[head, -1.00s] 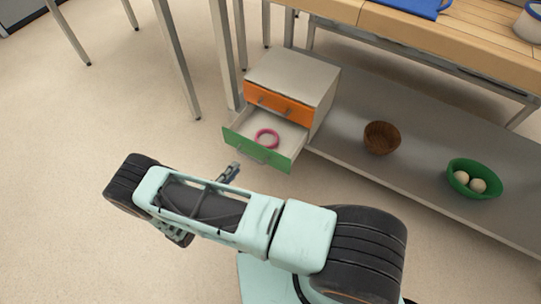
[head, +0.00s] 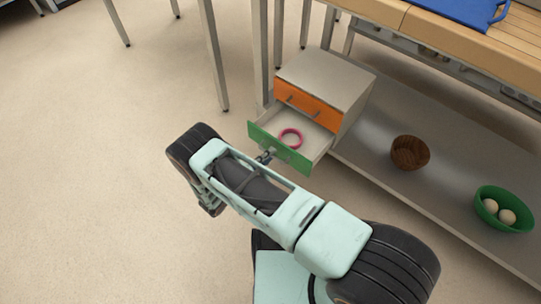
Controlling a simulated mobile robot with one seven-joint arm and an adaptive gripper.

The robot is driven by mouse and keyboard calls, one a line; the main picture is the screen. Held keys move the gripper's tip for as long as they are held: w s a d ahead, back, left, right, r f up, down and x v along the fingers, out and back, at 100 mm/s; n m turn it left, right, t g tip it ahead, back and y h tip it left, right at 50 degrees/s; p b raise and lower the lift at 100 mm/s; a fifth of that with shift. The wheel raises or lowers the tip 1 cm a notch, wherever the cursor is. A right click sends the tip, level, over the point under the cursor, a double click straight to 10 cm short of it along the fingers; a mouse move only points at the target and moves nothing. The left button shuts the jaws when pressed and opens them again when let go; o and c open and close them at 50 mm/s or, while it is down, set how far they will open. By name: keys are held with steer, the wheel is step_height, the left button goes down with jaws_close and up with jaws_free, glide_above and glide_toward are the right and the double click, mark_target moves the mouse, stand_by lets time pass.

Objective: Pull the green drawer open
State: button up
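The green drawer (head: 291,156) is the lower drawer of a small grey cabinet (head: 329,75). It stands pulled out, and I see into its pale inside. A pink ring (head: 291,138) lies in it. The drawer's handle is on the green front, partly hidden by my gripper and arm. My gripper (head: 267,156) is small in the head view, at the green front near its middle. Whether its fingers touch the handle, and whether they are open or shut, is too small to tell.
The orange drawer (head: 303,105) above is shut. The cabinet stands on a grey lower shelf (head: 375,155) under a wooden-topped table (head: 445,35). A brown basket (head: 410,153) and a green bowl (head: 500,222) with two pale balls are to the right. The floor on the left is clear.

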steer(key=shift+w+d+f, duration=0.1)
steer(key=shift+w+d, duration=0.25)
steer(key=shift+w, duration=0.05)
jaws_close()
